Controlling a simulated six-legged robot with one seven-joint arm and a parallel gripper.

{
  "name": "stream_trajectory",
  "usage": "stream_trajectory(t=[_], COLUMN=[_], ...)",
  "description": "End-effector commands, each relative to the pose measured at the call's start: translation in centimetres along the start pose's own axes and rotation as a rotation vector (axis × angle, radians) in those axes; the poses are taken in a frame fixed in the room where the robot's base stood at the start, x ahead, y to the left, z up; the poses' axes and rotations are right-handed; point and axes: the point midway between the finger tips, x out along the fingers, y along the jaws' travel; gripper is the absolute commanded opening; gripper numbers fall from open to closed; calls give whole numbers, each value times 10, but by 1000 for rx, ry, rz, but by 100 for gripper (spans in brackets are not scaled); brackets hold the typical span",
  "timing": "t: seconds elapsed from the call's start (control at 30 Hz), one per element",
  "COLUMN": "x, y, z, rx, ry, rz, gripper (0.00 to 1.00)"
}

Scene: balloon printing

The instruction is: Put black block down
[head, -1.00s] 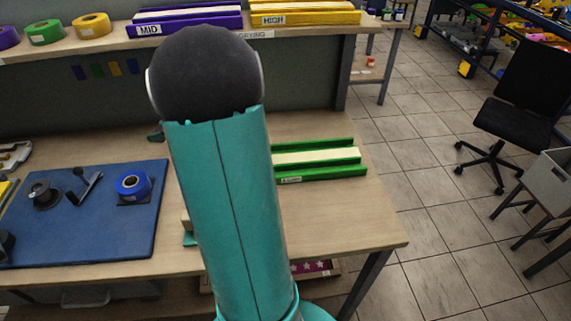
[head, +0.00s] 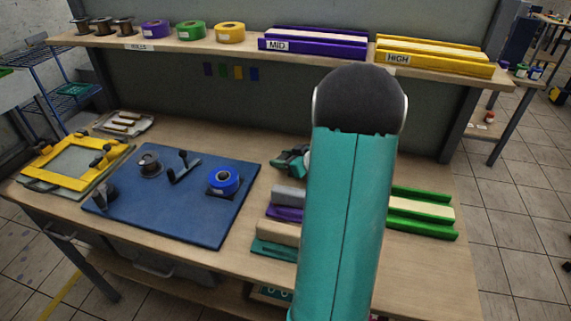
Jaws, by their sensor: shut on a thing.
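My teal arm stands upright in the middle of the head view and covers much of the bench. My gripper (head: 286,161) shows only in part at the left of the arm, as a small teal and dark shape above the bench. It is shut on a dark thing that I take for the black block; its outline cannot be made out. I cannot tell how far it is above the bench top. Below it stand stacked trays in grey (head: 289,195), purple (head: 284,214) and teal (head: 272,250), partly covered by my arm.
A yellow frame (head: 70,160) lies at the left. A green rack (head: 425,230) stands right of the arm. The shelf (head: 350,62) bears rolls, a purple rack (head: 325,45) and a yellow rack (head: 435,57).

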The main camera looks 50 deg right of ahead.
Motion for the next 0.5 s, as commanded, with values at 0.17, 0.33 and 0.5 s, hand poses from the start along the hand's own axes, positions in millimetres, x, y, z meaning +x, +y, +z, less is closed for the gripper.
stream_trajectory(t=[0.17,0.33,0.5], x=[8,7,8], y=[1,2,2], z=[21,21,24], rx=[3,1,2], ry=[0,0,-1], rz=[-1,0,0], gripper=[19,19,19])
